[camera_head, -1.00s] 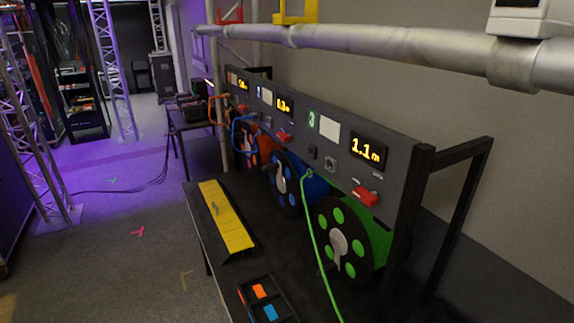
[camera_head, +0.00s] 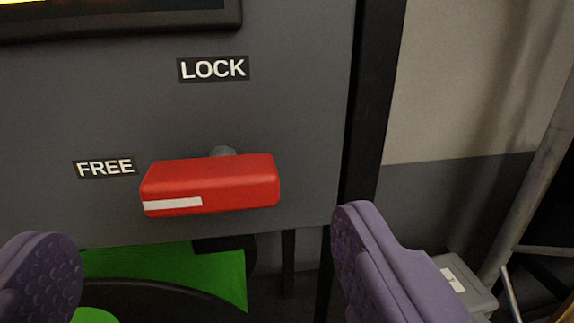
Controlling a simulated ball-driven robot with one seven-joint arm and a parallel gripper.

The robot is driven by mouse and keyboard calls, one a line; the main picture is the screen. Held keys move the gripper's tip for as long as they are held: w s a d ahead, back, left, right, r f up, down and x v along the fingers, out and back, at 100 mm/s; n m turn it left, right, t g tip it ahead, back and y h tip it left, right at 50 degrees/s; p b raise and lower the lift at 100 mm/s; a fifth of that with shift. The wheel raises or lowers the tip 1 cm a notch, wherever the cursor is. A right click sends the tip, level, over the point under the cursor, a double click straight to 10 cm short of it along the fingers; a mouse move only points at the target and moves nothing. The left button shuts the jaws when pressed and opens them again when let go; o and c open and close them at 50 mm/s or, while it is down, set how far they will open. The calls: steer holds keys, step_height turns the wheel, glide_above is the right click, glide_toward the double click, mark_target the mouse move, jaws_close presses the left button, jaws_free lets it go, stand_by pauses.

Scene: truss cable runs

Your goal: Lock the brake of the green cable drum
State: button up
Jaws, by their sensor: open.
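The red brake handle (camera_head: 225,184) is on the dark grey panel in front of me. It lies nearly level, and the white stripe on its left end points toward the FREE label (camera_head: 105,167). The LOCK label (camera_head: 213,68) is above the handle. A grey pivot shows behind its top edge. The green cable drum (camera_head: 165,275) is below, mostly cut off by the bottom edge. My gripper (camera_head: 205,265) is open, with its purple fingers at the lower left and lower right. The handle lies between and above them in the picture; contact does not show.
The panel (camera_head: 300,110) ends at a black upright post (camera_head: 370,100) on the right. A display (camera_head: 120,15) is cut off at the top left. A grey box (camera_head: 465,285) and a slanted pole (camera_head: 530,190) stand at the right, beyond the post.

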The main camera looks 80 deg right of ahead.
mark_target(211, 192)
steer(key=x, duration=0.5)
steer(key=shift+d, duration=0.1)
steer(key=shift+w, duration=0.1)
steer(key=c, duration=1.1)
steer(key=shift+o, duration=0.2)
